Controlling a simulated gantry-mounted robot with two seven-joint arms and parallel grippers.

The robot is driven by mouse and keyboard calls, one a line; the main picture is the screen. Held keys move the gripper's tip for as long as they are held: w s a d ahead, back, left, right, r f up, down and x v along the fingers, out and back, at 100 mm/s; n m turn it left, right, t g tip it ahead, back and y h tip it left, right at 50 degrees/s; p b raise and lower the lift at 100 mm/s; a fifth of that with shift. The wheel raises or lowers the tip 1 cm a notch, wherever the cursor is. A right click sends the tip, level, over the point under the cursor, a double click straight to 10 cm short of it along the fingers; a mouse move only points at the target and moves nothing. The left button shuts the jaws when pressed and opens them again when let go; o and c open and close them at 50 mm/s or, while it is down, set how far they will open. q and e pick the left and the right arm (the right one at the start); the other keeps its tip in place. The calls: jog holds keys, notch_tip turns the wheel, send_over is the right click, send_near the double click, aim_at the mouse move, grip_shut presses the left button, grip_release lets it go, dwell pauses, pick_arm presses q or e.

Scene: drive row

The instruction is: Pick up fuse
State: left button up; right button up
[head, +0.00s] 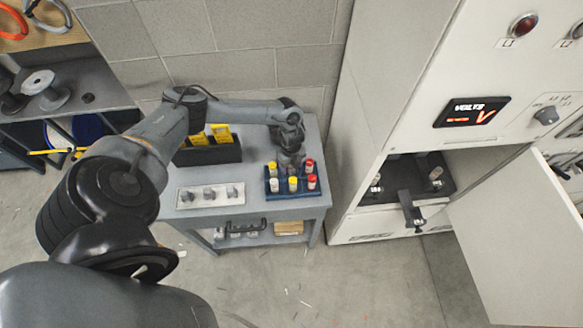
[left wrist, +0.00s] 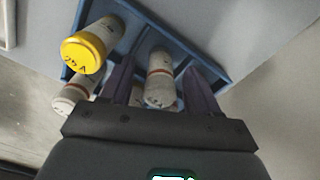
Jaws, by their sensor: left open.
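A blue tray (head: 291,195) on the grey cart holds several upright fuses with yellow, red or white ends. A yellow-ended fuse (head: 293,184), a red-ended fuse (head: 312,182) and a white-ended fuse (head: 274,185) stand along its front. My left gripper (head: 291,160) reaches down over the tray's back part, and its fingertips are hard to see there. In the left wrist view, the open left gripper (left wrist: 158,88) has a white-ended fuse (left wrist: 160,78) between its fingers, with gaps beside it. A yellow-ended fuse (left wrist: 88,46) stands outside the fingers. My right gripper is not in view.
A black holder with yellow items (head: 212,152) stands behind a white panel with several grey knobs (head: 210,195) on the cart. At right, a cabinet (head: 368,215) has an open bay with a black lever (head: 410,208); its door (head: 520,240) is open.

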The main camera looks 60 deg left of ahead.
pick_arm(q)
jog(key=shift+f, duration=0.15)
grip_shut()
dwell(0.4)
